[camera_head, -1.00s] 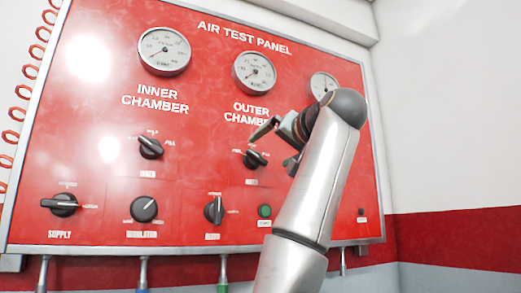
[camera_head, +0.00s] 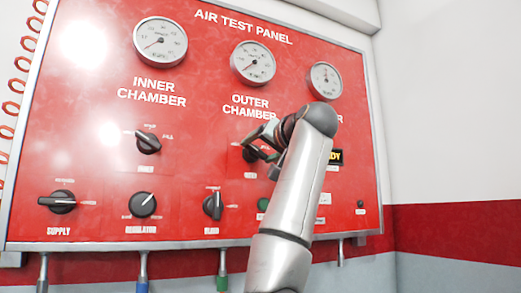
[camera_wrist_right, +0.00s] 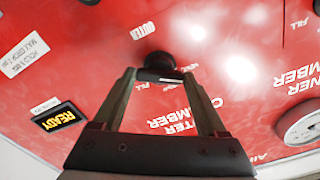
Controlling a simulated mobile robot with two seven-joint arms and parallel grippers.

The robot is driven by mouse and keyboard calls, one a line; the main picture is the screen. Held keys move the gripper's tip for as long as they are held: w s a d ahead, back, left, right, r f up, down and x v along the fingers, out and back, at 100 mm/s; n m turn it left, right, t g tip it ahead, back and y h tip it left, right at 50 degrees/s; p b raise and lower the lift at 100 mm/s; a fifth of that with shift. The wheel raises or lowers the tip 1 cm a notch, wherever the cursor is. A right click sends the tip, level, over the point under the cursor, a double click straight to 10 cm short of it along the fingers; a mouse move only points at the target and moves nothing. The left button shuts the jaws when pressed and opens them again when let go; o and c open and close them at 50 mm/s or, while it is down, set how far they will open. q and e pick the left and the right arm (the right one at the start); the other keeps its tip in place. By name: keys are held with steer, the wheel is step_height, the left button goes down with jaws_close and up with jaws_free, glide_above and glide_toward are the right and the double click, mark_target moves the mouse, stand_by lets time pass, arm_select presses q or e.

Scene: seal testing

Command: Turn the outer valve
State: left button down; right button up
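The outer valve is a black knob on the red panel below the "OUTER CHAMBER" label. In the head view the outer valve (camera_head: 249,155) is partly hidden by my right gripper (camera_head: 261,147). In the right wrist view the outer valve (camera_wrist_right: 160,66) shows as a round black knob with a bar handle. My right gripper (camera_wrist_right: 158,77) is open, with one fingertip on each side of the knob. My left gripper is in neither view.
The inner valve (camera_head: 148,142) is left of the outer valve. The supply knob (camera_head: 62,202), regulator knob (camera_head: 142,205) and another knob (camera_head: 213,205) sit below. A lit READY display (camera_wrist_right: 59,116) is near the gripper. Three gauges line the top.

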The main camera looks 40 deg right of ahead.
steer(key=c, duration=0.8)
